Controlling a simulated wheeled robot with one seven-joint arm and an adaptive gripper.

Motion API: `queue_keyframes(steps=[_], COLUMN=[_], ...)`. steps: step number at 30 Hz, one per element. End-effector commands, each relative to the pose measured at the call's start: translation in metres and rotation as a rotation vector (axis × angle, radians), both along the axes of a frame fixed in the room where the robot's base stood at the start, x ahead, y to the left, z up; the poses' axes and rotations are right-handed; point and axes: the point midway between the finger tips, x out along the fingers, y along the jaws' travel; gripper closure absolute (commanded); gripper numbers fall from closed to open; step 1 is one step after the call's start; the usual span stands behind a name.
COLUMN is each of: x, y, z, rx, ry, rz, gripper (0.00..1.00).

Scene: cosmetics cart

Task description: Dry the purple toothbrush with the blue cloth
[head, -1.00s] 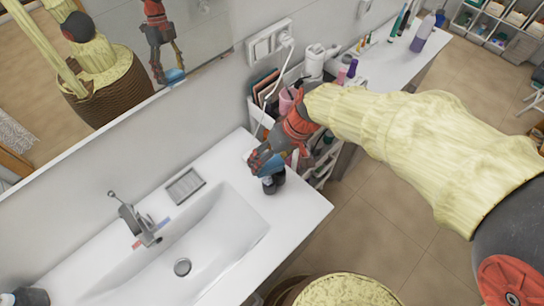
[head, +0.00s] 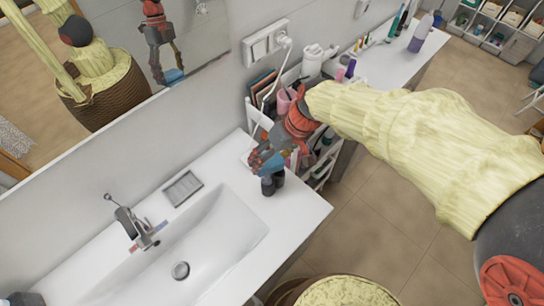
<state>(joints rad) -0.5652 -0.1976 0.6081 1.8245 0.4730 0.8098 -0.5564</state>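My gripper (head: 262,162) is low over the right end of the white sink counter, its fingers pointing down and left. A blue thing (head: 272,166), which may be the blue cloth, shows at the fingers; it is too small to tell whether they grip it or are only around it. A dark, cylinder-like object (head: 272,185) stands right below, at or touching the fingers. I cannot make out the purple toothbrush for certain. Several slim coloured items (head: 362,43) stand on the far counter, too small to identify.
The sink basin (head: 215,240), faucet (head: 138,228) and soap dish (head: 182,187) are left of my gripper. A filled white cart (head: 254,112) stands behind it. A socket plate (head: 266,42) is on the wall beside the mirror. The counter's front right corner is clear.

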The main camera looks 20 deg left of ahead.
Motion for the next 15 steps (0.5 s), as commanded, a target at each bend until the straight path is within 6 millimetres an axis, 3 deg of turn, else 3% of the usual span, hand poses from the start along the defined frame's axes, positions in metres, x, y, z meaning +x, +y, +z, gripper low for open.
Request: queue_keyframes(steps=[5, 15], x=[-0.009, 0.004], y=[0.003, -0.003], z=[-0.001, 0.001], rx=[-0.004, -0.003], ry=[0.004, 0.005], rz=[0.003, 0.000], gripper=[0.57, 0.57])
